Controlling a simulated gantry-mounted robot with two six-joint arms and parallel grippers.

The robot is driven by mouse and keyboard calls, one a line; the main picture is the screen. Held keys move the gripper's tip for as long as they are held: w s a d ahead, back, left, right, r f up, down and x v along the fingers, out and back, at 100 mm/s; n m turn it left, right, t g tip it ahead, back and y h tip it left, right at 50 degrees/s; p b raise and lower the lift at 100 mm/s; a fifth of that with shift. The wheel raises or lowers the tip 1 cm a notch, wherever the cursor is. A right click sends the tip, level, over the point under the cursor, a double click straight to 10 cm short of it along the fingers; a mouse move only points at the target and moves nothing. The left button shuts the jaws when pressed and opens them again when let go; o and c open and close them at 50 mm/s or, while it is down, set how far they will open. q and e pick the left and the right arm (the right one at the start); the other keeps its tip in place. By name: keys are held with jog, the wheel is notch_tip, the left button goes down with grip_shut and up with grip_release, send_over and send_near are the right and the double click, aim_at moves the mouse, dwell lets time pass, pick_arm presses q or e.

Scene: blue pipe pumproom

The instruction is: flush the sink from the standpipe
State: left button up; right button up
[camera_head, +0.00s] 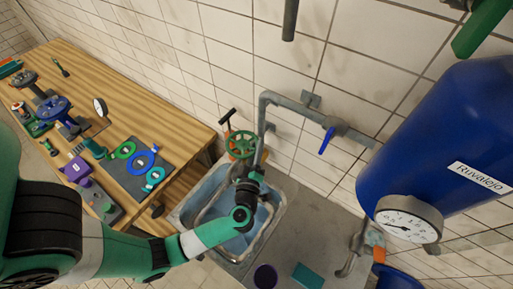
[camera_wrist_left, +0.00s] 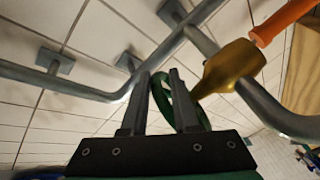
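The metal sink (camera_head: 273,216) stands below a grey standpipe (camera_head: 262,118) that comes off the tiled wall. A green handwheel (camera_head: 242,145) sits on the standpipe above the sink's back edge. My left gripper (camera_head: 248,170) reaches over the sink to the wheel. In the left wrist view its fingers (camera_wrist_left: 160,95) are apart, with the rim of the green wheel (camera_wrist_left: 163,100) between them; I cannot tell whether they touch it. A brass valve body (camera_wrist_left: 232,68) with an orange handle (camera_wrist_left: 285,20) is just right of the fingers. My right gripper is not in view.
A blue-levered valve (camera_head: 327,139) is on the wall pipe. A blue tank (camera_head: 450,150) with a gauge (camera_head: 408,219) hangs at right. A purple cup (camera_head: 265,277) and teal block (camera_head: 308,276) lie on the counter. A wooden bench (camera_head: 190,135) with several tools is at left.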

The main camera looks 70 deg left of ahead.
aim_at(253, 134)
pick_arm(q)
jog(key=shift+r, duration=0.2)
grip_shut()
jog(key=shift+w+r+g, duration=0.1)
jog(key=shift+w+g, duration=0.05)
jog(key=shift+g, duration=0.15)
